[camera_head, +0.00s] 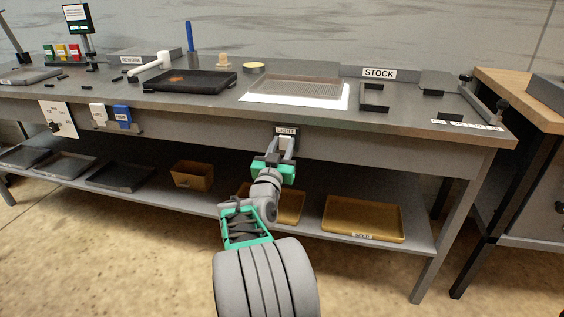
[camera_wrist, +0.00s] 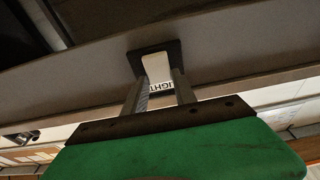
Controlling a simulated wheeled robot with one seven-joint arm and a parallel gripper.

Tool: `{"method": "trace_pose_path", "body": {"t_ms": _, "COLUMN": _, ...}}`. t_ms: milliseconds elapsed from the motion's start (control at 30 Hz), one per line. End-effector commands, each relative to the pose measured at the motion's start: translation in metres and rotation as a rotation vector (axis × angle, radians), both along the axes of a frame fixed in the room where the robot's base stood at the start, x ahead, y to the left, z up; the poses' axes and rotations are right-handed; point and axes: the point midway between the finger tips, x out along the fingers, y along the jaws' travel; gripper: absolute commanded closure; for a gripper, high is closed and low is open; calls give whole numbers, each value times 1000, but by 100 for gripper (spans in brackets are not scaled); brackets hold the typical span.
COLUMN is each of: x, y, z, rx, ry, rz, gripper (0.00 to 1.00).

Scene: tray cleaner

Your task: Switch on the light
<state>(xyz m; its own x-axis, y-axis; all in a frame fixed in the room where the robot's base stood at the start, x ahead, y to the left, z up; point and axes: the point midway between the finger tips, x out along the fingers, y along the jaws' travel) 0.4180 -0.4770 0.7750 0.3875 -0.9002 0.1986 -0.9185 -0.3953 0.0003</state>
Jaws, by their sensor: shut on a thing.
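The light switch shows in the wrist view as a white paddle (camera_wrist: 155,66) in a dark surround on the bench's front edge, beside the "LIGHT" lettering. In the head view, the LIGHT label (camera_head: 286,130) is on the front edge, right of the middle. My gripper (camera_head: 282,146) reaches up to it from below, and its fingers hide most of the switch. In the wrist view, my gripper (camera_wrist: 160,85) has its two fingers on either side of the paddle, shut on it.
The bench top holds a dark tray (camera_head: 190,82), a white-headed tool (camera_head: 150,66) and a STOCK sign (camera_head: 379,73). Below, a shelf carries a tan tray (camera_head: 363,219) and several others close to my arm. A wooden table (camera_head: 515,88) stands at the right.

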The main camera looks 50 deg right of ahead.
Motion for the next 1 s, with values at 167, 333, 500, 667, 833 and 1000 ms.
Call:
{"method": "trace_pose_path", "body": {"t_ms": 167, "x": -2, "y": 0, "z": -13, "rx": -75, "ry": -32, "rz": -4, "gripper": 100}}
{"method": "trace_pose_path", "body": {"t_ms": 333, "x": -2, "y": 0, "z": -8, "rx": -114, "ry": -48, "rz": -4, "gripper": 100}}
{"method": "trace_pose_path", "body": {"t_ms": 500, "x": -2, "y": 0, "z": -3, "rx": -121, "ry": -50, "rz": -4, "gripper": 100}}
{"method": "trace_pose_path", "body": {"t_ms": 667, "x": -2, "y": 0, "z": -3, "rx": -120, "ry": -49, "rz": -4, "gripper": 100}}
{"method": "trace_pose_path", "body": {"t_ms": 833, "x": -1, "y": 1, "z": -3, "rx": -120, "ry": -50, "rz": -2, "gripper": 55}}
{"method": "trace_pose_path", "body": {"t_ms": 1000, "x": 0, "y": 2, "z": -4, "rx": -120, "ry": -50, "rz": 1, "gripper": 45}}
